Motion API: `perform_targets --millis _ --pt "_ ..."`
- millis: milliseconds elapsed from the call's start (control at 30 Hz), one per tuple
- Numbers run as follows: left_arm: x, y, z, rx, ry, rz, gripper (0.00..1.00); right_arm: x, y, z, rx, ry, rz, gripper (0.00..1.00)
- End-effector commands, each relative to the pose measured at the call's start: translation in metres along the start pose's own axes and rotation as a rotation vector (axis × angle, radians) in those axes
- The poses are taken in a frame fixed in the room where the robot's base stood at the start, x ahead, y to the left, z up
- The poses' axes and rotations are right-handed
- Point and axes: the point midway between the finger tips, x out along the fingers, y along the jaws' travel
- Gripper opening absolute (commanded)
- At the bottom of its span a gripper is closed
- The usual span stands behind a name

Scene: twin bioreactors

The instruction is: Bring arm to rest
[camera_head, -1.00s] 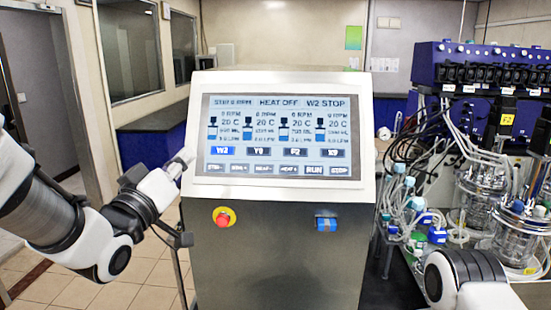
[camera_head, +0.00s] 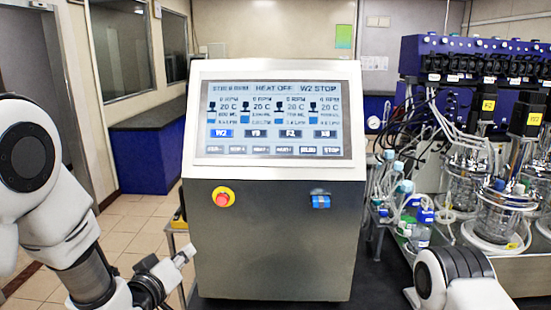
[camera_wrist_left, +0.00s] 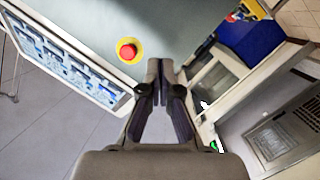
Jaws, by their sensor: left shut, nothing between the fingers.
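My left gripper (camera_head: 187,254) is low in front of the left side of the control console (camera_head: 275,250), below the touchscreen (camera_head: 278,120). It is shut and empty, and its fingers (camera_wrist_left: 160,78) meet in the left wrist view. The screen is lit and reads HEAT OFF and W2 STOP; it also shows tilted in the left wrist view (camera_wrist_left: 65,60). My left arm is bent at the left of the head view. A white link of my right arm shows at the lower right; its gripper is out of view.
A red emergency button (camera_head: 223,198) on a yellow disc and a blue switch (camera_head: 320,200) sit on the console front. Bioreactor glass vessels (camera_head: 500,215) with tubing stand at the right under a blue pump unit (camera_head: 470,70). Tiled floor (camera_head: 125,240) is open at left.

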Motion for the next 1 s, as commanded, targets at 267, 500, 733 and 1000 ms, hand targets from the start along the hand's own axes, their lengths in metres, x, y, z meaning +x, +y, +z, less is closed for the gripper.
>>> perform_targets --millis 267,500,733,1000 --pt "-0.044 -0.148 0.202 -0.056 -0.360 -0.314 0.00 0.033 0.000 0.000 0.000 0.000 0.000 0.40" --pt "-0.165 -0.244 0.355 0.011 -0.779 -0.587 0.00 0.054 0.000 0.000 0.000 0.000 0.000 0.40" --pt "-0.278 -0.264 0.402 0.225 -1.228 -0.660 0.00 0.056 0.000 0.000 0.000 0.000 0.000 0.40" --pt "-0.282 -0.264 0.403 0.288 -1.278 -0.616 0.00 0.056 0.000 0.000 0.000 0.000 0.000 0.40"
